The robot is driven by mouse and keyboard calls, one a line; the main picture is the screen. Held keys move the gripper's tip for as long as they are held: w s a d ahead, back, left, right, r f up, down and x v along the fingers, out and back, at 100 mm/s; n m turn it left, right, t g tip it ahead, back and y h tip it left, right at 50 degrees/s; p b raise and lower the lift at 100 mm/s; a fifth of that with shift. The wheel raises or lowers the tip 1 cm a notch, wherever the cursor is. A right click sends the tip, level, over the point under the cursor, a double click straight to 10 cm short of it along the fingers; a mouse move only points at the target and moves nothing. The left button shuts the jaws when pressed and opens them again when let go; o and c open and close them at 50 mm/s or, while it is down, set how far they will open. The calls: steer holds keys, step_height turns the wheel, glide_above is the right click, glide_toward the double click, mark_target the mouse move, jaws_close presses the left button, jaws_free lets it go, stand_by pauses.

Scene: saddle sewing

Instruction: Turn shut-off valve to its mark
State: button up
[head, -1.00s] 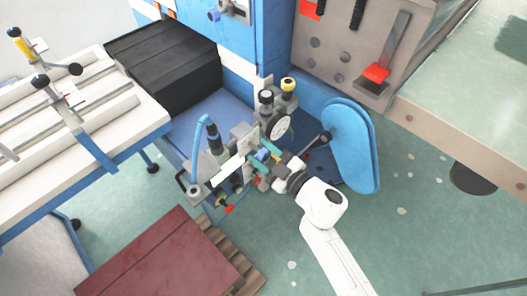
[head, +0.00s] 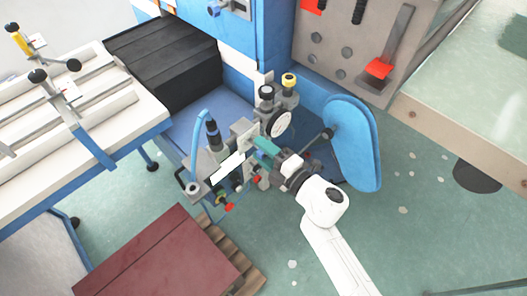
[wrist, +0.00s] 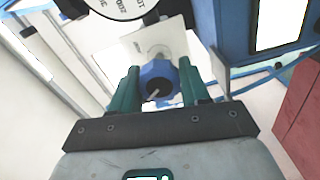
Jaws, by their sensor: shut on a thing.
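The shut-off valve's blue knob (wrist: 160,84) sits between the two green fingers of my gripper (wrist: 160,92) in the wrist view. The fingers are closed on the knob's sides. No mark on the plate can be made out. In the head view my gripper (head: 268,148) reaches the valve assembly from the lower right, and the arm hides part of it.
A round gauge (head: 281,124) sits just above the gripper. A blue oval guard (head: 352,143) stands to the right. A dark red crate (head: 160,255) lies below on a wooden pallet.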

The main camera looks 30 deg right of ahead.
steer(key=shift+a+n, duration=0.15)
steer(key=shift+n, duration=0.75)
steer(key=shift+f, duration=0.1)
steer(key=o, duration=1)
steer(key=shift+s, duration=0.1)
steer(key=shift+s, duration=0.25)
steer(key=b+v, duration=0.1)
steer(key=v, duration=0.9)
steer(key=shift+s, duration=0.1)
steer(key=shift+d, duration=0.25)
